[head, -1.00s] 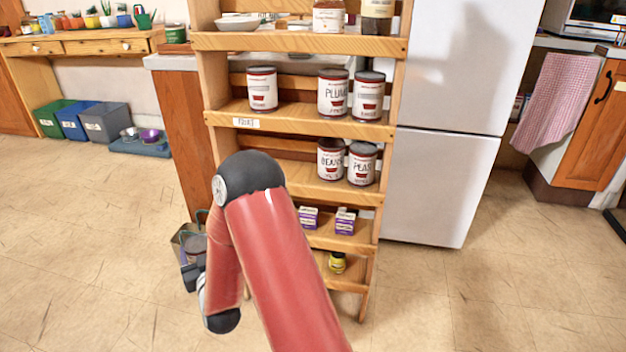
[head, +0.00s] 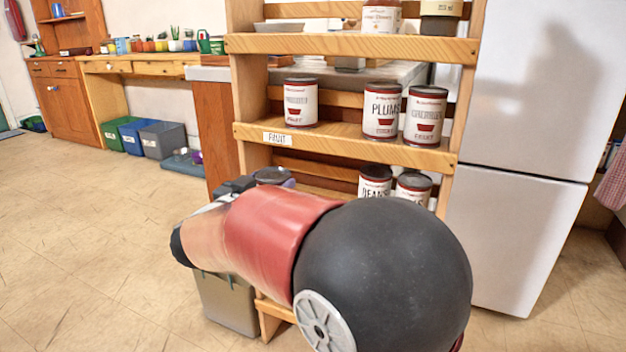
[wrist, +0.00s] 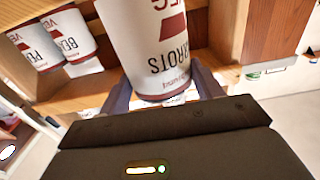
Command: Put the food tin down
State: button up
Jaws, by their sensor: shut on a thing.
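My gripper (wrist: 160,88) is shut on a white and maroon food tin (wrist: 150,50), its fingers on either side. Its label, upside down in the wrist view, reads "...ROTS" and "VEG". In the head view the tin's dark lid (head: 273,175) shows behind my arm, at the left of the shelf with the beans tin (head: 375,182) and the peas tin (head: 413,187). These two also show in the wrist view, the beans tin (wrist: 70,38) nearer the held tin. My arm hides most of the held tin, and I cannot tell whether it touches the board.
The wooden shelf unit (head: 345,145) has a higher board labelled fruit, with the plums tin (head: 382,110) and two others. A grey bin (head: 228,303) stands at the unit's lower left. A white fridge (head: 525,130) is at the right.

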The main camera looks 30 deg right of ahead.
jog(key=x, duration=0.4)
jog(key=b+x, duration=0.1)
jog(key=x, duration=0.4)
jog(key=f+x, duration=0.1)
jog(key=x, duration=0.4)
jog(key=shift+f+b, duration=0.15)
jog(key=shift+b, duration=0.2)
jog(key=shift+a+f, duration=0.1)
jog(key=shift+f, duration=0.05)
jog(key=o, duration=1.4)
jog(key=shift+f, duration=0.1)
jog(key=shift+o, duration=0.2)
